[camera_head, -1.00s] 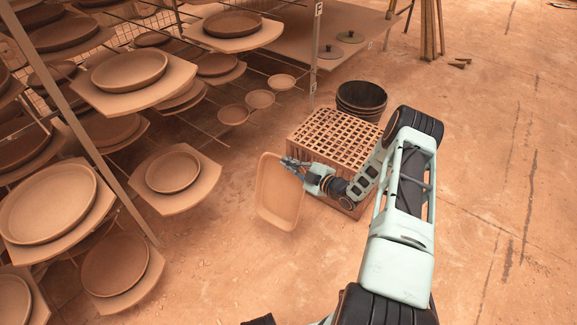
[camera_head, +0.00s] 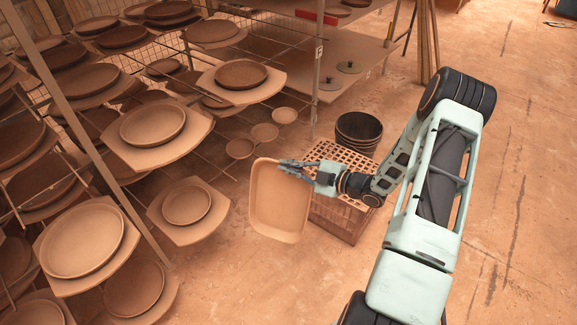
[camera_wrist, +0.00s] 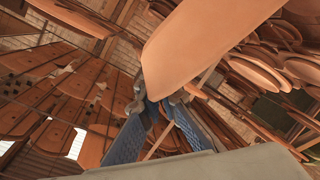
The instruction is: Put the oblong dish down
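The oblong dish (camera_head: 279,204) is a tan, shallow, rounded rectangle, tilted steeply with its hollow side showing in the head view. My gripper (camera_head: 284,167) is shut on its upper right rim and holds it in the air in front of the crate. In the wrist view, the dish (camera_wrist: 198,45) rises from between the blue-padded fingers of my gripper (camera_wrist: 160,108). Its far end is cut off by the top of that picture.
A slatted brown crate (camera_head: 340,216) stands behind my gripper, with dark stacked bowls (camera_head: 358,130) beyond it. Racks of round plates on boards fill the left, including a board with a plate (camera_head: 186,206) near the dish. Small bowls (camera_head: 264,133) sit behind. The floor at right is clear.

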